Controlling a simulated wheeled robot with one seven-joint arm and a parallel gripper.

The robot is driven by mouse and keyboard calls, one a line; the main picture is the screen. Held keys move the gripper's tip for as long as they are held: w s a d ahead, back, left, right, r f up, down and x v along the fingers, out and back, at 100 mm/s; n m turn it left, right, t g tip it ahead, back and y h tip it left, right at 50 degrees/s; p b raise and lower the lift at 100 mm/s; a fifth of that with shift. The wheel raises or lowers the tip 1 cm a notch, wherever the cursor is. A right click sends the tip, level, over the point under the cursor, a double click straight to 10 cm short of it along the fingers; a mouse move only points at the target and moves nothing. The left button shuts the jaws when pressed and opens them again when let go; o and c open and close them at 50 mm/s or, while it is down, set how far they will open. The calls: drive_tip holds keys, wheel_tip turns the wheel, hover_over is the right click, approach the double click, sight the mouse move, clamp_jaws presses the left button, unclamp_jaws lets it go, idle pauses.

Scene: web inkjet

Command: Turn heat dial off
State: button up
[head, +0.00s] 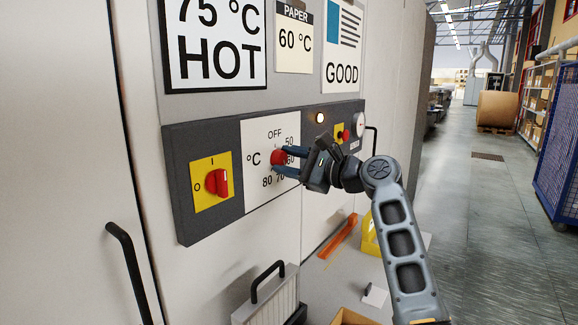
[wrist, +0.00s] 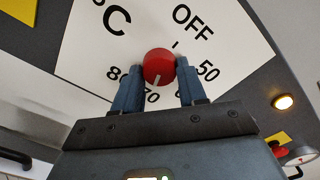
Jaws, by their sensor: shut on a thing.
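The heat dial (head: 277,158) is a round red knob on a white plate (head: 257,135) marked °C, OFF, 50, 60, 70 and 80. My gripper (head: 281,161) reaches it from the right, with its blue fingers on either side of the knob. In the wrist view the dial (wrist: 158,63) sits between the two fingertips (wrist: 160,74), and the gripper is shut on it. A white pointer line on the knob aims down toward the 70, away from OFF at the upper right. The fingers partly cover the lower numbers.
A red rotary switch (head: 217,182) on a yellow plate is left of the dial. A lit amber lamp (head: 320,117), a smaller red knob (head: 346,135) and a gauge (head: 361,124) are to its right. Signs above read 75 °C HOT (head: 214,50), PAPER 60 °C (head: 294,40) and GOOD (head: 342,74).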

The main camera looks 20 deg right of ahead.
drive_tip(key=n+b, duration=0.2)
drive_tip(key=n, duration=0.2)
drive_tip(key=shift+f+n, duration=0.15)
drive_tip(key=shift+n, duration=0.15)
drive_tip(key=n+b, duration=0.2)
drive_tip(key=n, duration=0.1)
drive_tip(key=shift+n+b, duration=0.3)
drive_tip(key=shift+b, duration=0.1)
drive_tip(key=n+b, duration=0.3)
drive_tip(key=n, duration=0.1)
drive_tip(key=shift+n, duration=0.3)
drive_tip(key=n+b, duration=0.3)
drive_tip(key=shift+n, duration=0.3)
drive_tip(key=n+b, duration=0.2)
drive_tip(key=n, duration=0.1)
drive_tip(key=shift+n+b, duration=0.3)
drive_tip(key=n+b, duration=0.3)
drive_tip(key=n, duration=0.1)
drive_tip(key=shift+n, duration=0.3)
drive_tip(key=n+b, duration=0.3)
drive_tip(key=n, duration=0.1)
drive_tip(key=shift+s+a+n+b, duration=0.1)
drive_tip(key=shift+n+b, duration=0.7)
drive_tip(key=shift+n, duration=1)
drive_tip(key=shift+r, duration=0.2)
